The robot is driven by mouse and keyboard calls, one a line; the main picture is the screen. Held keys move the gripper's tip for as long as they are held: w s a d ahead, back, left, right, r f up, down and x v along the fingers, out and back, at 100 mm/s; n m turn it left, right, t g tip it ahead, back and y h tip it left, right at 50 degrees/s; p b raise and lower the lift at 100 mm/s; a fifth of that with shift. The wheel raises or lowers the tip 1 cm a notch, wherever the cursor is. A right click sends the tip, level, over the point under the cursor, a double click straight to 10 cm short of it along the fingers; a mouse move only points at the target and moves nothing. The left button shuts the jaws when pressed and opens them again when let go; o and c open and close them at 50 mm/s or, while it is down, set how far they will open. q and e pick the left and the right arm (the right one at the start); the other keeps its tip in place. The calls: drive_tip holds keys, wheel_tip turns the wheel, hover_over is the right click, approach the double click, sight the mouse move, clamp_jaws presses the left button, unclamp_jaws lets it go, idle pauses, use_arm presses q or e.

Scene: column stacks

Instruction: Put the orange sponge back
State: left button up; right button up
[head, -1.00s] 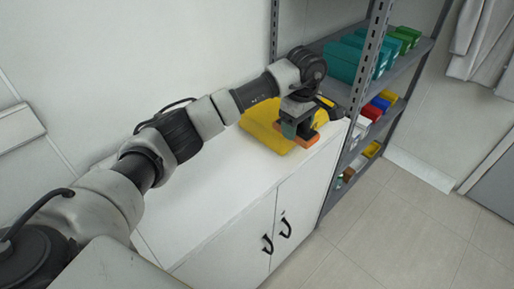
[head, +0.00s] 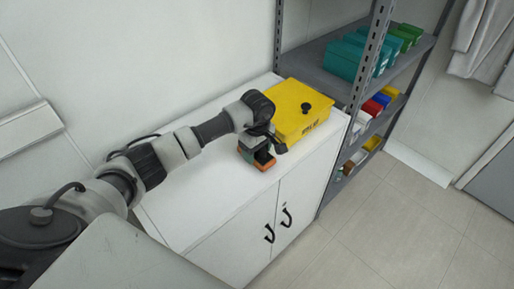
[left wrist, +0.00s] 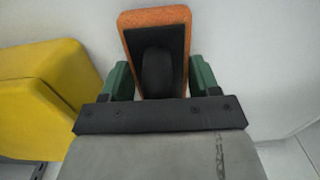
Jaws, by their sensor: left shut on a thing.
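My left gripper (head: 257,157) is shut on the orange sponge (head: 264,164), low over the white cabinet top, left of and in front of a yellow box. I cannot tell whether the sponge touches the cabinet top. In the left wrist view, the orange sponge (left wrist: 155,16) has a black backing with a black grip, which sits between the green fingers of the left gripper (left wrist: 160,82). The yellow box (head: 300,100) has a black knob on its lid; it also shows at the left of the left wrist view (left wrist: 45,95). My right gripper is not in view.
The white cabinet (head: 195,205) has bare top surface left of the gripper. A grey metal shelf rack (head: 335,82) stands to the right, with teal boxes (head: 348,58), green boxes (head: 400,38) and smaller coloured boxes lower down. The floor (head: 390,220) is clear.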

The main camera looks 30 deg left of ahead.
use_arm(q)
drive_tip(key=shift+f, duration=0.2)
drive_tip(key=o, duration=0.9)
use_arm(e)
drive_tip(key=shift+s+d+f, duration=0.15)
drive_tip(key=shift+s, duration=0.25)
use_arm(q)
drive_tip(key=shift+r, duration=0.15)
drive_tip(key=shift+r, duration=0.2)
wheel_tip(320, 180, up, 12)
drive_tip(key=b, duration=0.2)
drive_tip(key=shift+f+b, duration=0.2)
drive_tip(key=shift+b, duration=0.2)
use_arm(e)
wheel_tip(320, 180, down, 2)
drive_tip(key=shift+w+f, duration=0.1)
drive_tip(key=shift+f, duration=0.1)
